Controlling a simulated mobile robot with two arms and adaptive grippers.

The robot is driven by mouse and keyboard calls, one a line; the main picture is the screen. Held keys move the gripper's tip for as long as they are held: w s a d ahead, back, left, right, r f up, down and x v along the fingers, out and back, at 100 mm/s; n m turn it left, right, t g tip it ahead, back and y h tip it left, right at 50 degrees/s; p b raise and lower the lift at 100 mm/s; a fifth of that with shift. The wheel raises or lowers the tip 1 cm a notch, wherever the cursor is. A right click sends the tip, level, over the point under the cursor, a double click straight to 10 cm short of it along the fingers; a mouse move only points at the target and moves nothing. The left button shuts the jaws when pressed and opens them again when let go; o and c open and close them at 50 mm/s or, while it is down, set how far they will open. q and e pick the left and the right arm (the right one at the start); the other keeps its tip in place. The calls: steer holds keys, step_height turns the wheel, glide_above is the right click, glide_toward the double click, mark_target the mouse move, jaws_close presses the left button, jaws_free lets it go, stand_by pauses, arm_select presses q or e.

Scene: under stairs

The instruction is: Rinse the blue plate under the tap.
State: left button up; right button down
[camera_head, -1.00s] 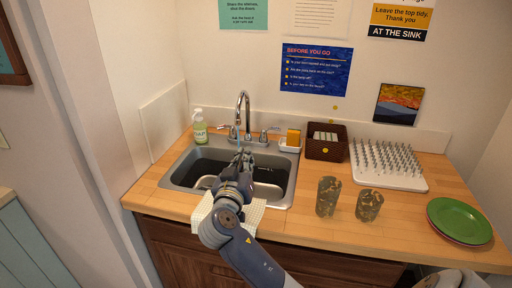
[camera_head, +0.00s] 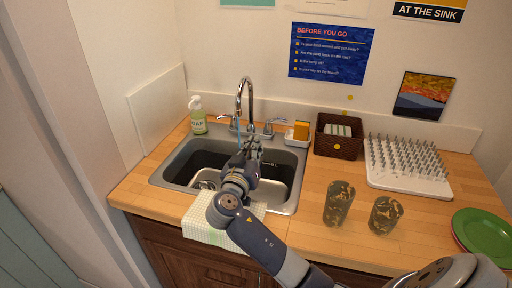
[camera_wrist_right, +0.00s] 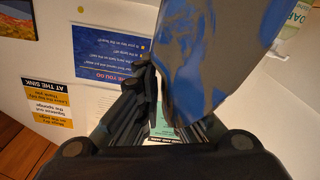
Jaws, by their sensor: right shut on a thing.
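My right gripper (camera_head: 248,153) is over the sink (camera_head: 172,172), just below and in front of the chrome tap (camera_head: 246,97). In the right wrist view its fingers (camera_wrist_right: 165,100) are shut on the blue plate (camera_wrist_right: 215,50), a large glossy surface with mottled blue and grey patches, stood up between them. In the head view the plate cannot be made out clearly. A thin pale-blue line (camera_head: 238,135) runs down from the spout to the gripper; whether it is water or the plate's edge I cannot tell. My left gripper is out of view.
A soap bottle (camera_head: 198,115) stands left of the tap. A sponge (camera_head: 301,131) in a holder, a brown basket (camera_head: 331,148) and a white drying rack (camera_head: 405,178) line the back. Two patterned cups (camera_head: 338,203) (camera_head: 384,215) and a green plate (camera_head: 485,232) stand right. A checked cloth (camera_head: 207,228) hangs in front.

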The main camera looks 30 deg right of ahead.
steer(key=w+f+b, duration=0.2)
steer(key=w+b, duration=0.6)
steer(key=w, duration=0.5)
steer(key=shift+w+f+b, duration=0.25)
steer(key=shift+b, duration=0.1)
steer(key=shift+a, duration=0.1)
stand_by(0.6)
steer(key=shift+d+b, duration=0.35)
steer(key=shift+d, duration=0.3)
steer(key=shift+a, duration=0.2)
